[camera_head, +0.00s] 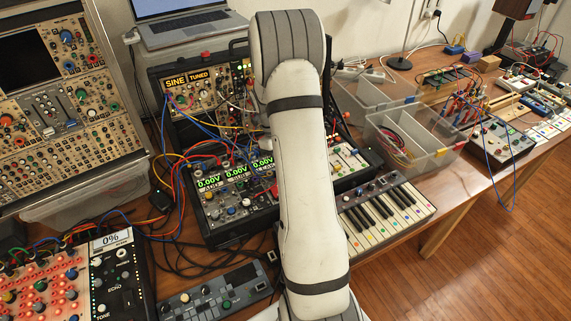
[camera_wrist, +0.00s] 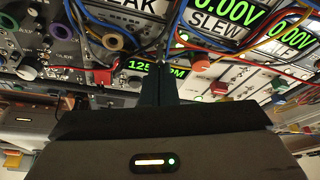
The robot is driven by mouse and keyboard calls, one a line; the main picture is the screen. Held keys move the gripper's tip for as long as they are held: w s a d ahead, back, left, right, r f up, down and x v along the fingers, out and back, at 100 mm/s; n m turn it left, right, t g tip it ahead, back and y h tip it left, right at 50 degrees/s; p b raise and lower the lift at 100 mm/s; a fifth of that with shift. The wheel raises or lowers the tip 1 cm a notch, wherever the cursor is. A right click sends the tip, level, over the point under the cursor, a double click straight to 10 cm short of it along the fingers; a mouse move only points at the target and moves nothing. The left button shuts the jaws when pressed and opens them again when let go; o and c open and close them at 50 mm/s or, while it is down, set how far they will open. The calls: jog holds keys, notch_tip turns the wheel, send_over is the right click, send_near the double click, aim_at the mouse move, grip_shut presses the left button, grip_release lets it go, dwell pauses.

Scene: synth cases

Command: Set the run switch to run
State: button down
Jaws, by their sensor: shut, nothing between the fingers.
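My gripper (camera_wrist: 158,82) is shut and empty in the wrist view, its dark fingers close together in front of a synth panel. A green "125 BPM" display (camera_wrist: 176,71) shows right behind the fingertips, partly covered by them. I cannot make out the run switch or its position; the fingers hide part of that panel. I cannot tell whether the fingertips touch anything. In the head view my pale arm reaches over the middle synth case (camera_head: 225,232) and hides the gripper and part of the panels.
Patch cables (camera_wrist: 260,42) cross the panel around the fingers. A red knob (camera_wrist: 218,89) and sliders (camera_wrist: 256,78) sit to their right. In the head view a small keyboard (camera_head: 385,213) lies right of my arm, a clear bin (camera_head: 412,143) behind it, and a grey box (camera_head: 215,291) in front.

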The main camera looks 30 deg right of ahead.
jog(key=shift+w+g, duration=0.3)
jog(key=shift+g, duration=0.1)
jog(key=shift+s+d, duration=0.1)
jog(key=shift+s, duration=0.1)
jog(key=shift+r, duration=0.85)
jog(key=w+r+p, duration=0.4)
jog(key=w+r, duration=0.2)
jog(key=r, duration=0.1)
jog(key=shift+w+a+r+p, duration=0.15)
jog(key=shift+a+r+p, duration=0.15)
jog(key=shift+r+p, duration=0.1)
